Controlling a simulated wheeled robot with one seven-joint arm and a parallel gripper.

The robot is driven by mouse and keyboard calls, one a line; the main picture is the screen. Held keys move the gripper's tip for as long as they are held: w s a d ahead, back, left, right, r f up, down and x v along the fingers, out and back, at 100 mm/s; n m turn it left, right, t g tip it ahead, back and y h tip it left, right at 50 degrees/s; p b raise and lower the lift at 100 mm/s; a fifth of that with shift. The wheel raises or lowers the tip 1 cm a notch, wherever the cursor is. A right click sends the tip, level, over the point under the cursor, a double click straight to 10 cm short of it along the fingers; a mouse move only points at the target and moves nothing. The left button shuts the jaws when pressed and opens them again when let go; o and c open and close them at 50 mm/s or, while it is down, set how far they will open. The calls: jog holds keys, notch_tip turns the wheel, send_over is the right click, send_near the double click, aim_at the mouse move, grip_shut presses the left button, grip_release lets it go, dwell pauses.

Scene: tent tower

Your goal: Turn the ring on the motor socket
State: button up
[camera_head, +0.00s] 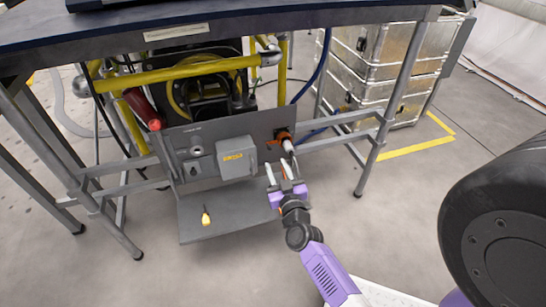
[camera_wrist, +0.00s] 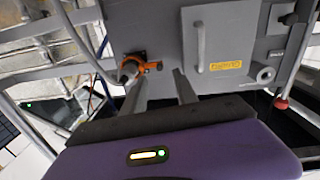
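The motor socket (camera_head: 284,136) sits at the right end of a grey panel, with an orange ring around it. A pale plug sits in it. In the wrist view the orange ring (camera_wrist: 142,62) has a small tab pointing right, and the grey plug (camera_wrist: 128,74) is at its lower left. My gripper (camera_head: 278,166) is just below and in front of the socket. Its two fingers (camera_wrist: 160,78) are spread apart with nothing between them. In the wrist view the left fingertip is close below the ring; I cannot tell whether it touches.
A grey box with a yellow label (camera_head: 236,157) is on the panel left of the socket. A yellow-handled object (camera_head: 206,218) lies on the low shelf (camera_head: 240,210). Table legs (camera_head: 385,120) frame the panel. Metal cases (camera_head: 385,60) stand behind right. A large black wheel (camera_head: 500,225) is at right.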

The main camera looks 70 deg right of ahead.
aim_at(279, 143)
jog(key=b+x, duration=0.1)
jog(key=x, duration=0.6)
jog(key=shift+w+d+n, duration=0.25)
jog(key=shift+d+n, duration=0.1)
jog(key=shift+n, duration=0.05)
jog(key=shift+r, duration=0.1)
grip_shut()
